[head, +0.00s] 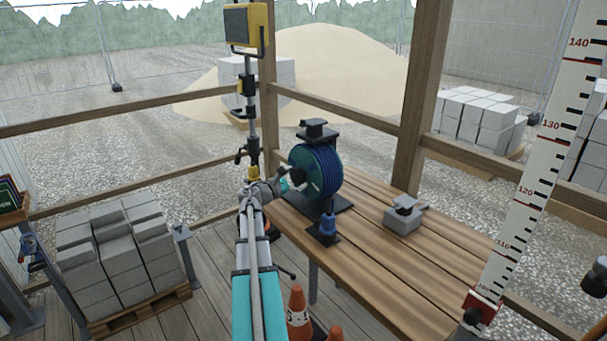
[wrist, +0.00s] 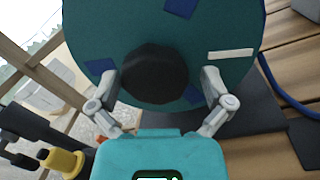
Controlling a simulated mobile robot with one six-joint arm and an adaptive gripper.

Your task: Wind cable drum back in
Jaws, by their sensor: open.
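The cable drum (head: 318,172) stands upright on a dark base plate (head: 312,204) at the left end of the wooden bench, with blue cable wound on it. In the wrist view its teal side disc (wrist: 110,35) fills the upper middle, with blue patches and a pale strip. A dark round knob (wrist: 155,72) sticks out from the disc. My gripper (wrist: 158,84) is open, one finger on either side of the knob; I cannot tell whether they touch it. Blue cable (wrist: 285,95) curves off at right. A blue plug-like piece (head: 328,223) stands on a small dark plate in front of the drum.
A grey block-like device (head: 404,215) sits on the bench (head: 365,205) to the right. A work light on a stand (head: 251,120) rises behind my gripper. Traffic cones (head: 298,312) stand below the bench front. A pallet of blocks (head: 115,250) is at left.

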